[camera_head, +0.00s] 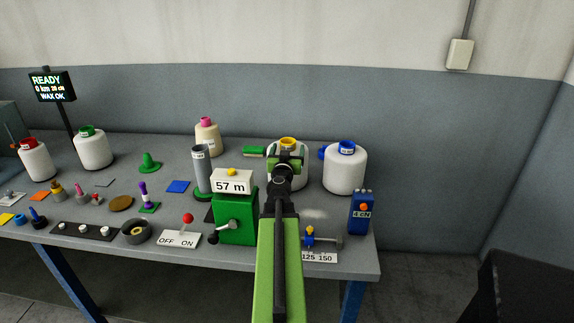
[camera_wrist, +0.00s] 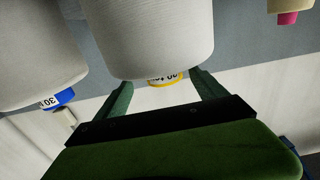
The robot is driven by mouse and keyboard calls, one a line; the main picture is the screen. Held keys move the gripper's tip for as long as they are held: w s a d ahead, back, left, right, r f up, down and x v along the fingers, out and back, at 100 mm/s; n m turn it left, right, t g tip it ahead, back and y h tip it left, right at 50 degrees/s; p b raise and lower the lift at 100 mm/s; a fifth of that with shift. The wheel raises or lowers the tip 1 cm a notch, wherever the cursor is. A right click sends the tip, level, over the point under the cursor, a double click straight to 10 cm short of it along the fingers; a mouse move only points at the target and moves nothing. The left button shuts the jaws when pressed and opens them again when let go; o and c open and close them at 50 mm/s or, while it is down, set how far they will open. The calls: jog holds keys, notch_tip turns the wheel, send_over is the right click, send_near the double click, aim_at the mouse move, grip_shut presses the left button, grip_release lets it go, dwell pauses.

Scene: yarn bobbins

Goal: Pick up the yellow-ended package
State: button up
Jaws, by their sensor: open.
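The yellow-ended package (camera_head: 302,176) is a white yarn bobbin with a yellow ring at its top, standing upright at the back of the table. In the head view my arm and gripper (camera_head: 286,160) cover much of its front. In the wrist view, which is upside down, the white package (camera_wrist: 150,35) fills the upper middle, with its labelled yellow end (camera_wrist: 165,79) pointing down the picture. My gripper (camera_wrist: 163,88) is open. Its two dark green fingers show on either side of the yellow end, and I cannot tell whether they touch the package.
A blue-ended bobbin (camera_head: 345,172) stands close on the right. A pink-ended cream bobbin (camera_head: 208,139) stands further left and back. A green counter box (camera_head: 235,217) reading 57 m, a grey cylinder (camera_head: 202,170) and a blue box (camera_head: 361,212) stand near the arm.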

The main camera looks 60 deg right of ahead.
jog(key=x, duration=0.2)
jog(key=shift+w+d, duration=0.25)
jog(key=shift+d, duration=0.05)
jog(key=shift+a, duration=0.2)
jog(key=shift+w, duration=0.15)
grip_shut()
